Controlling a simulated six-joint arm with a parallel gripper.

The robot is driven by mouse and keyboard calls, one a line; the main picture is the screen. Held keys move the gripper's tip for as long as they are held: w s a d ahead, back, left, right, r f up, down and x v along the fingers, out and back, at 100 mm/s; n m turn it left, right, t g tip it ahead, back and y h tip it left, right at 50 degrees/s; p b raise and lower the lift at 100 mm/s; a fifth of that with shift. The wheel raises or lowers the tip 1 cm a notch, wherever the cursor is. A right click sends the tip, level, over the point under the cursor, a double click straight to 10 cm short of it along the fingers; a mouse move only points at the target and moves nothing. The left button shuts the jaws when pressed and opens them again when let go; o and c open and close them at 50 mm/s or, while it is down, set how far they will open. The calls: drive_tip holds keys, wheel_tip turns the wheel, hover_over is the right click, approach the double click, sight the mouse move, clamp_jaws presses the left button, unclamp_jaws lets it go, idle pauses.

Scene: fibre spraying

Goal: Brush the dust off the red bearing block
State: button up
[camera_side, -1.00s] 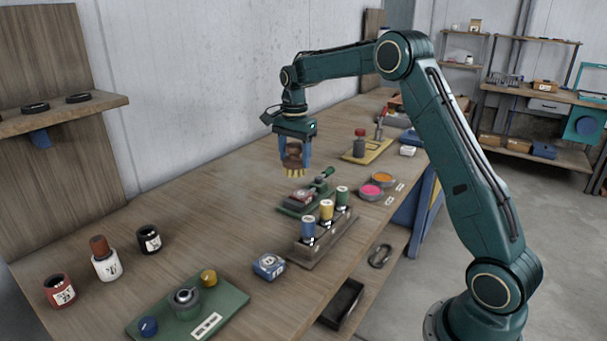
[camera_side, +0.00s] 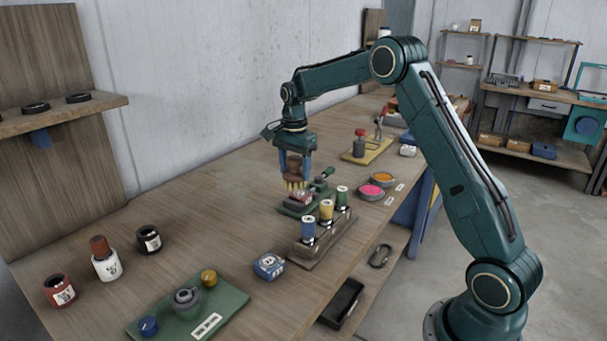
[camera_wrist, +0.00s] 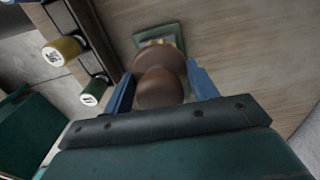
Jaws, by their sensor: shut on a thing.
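My gripper (camera_side: 295,168) is shut on a brush (camera_side: 294,174) with a brown handle and yellow bristles pointing down. The red bearing block (camera_side: 301,197) sits on a green base (camera_side: 290,208) with a green-handled lever at its right. The bristles are at the top of the block; I cannot tell whether they touch it. In the wrist view the brush (camera_wrist: 160,80) is between the blue fingers and hides the block. Part of the green base (camera_wrist: 158,30) shows beyond it. Dust is too small to make out.
A rack (camera_side: 318,246) with blue, yellow and green-topped spools stands just in front of the base. Pink (camera_side: 370,190) and orange dishes lie to the right. A yellow tray (camera_side: 366,152) stands behind. A blue box (camera_side: 269,265) is at the front. The bench left of the base is clear.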

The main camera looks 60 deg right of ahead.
sight(295, 157)
drive_tip(key=shift+f, duration=1.6)
drive_tip(key=shift+d+f, duration=0.55)
drive_tip(key=shift+f, duration=0.05)
drive_tip(key=shift+d, duration=2.25)
drive_tip(key=shift+a, duration=2.9)
drive_tip(key=shift+d+r, duration=0.1)
drive_tip(key=shift+r, duration=4)
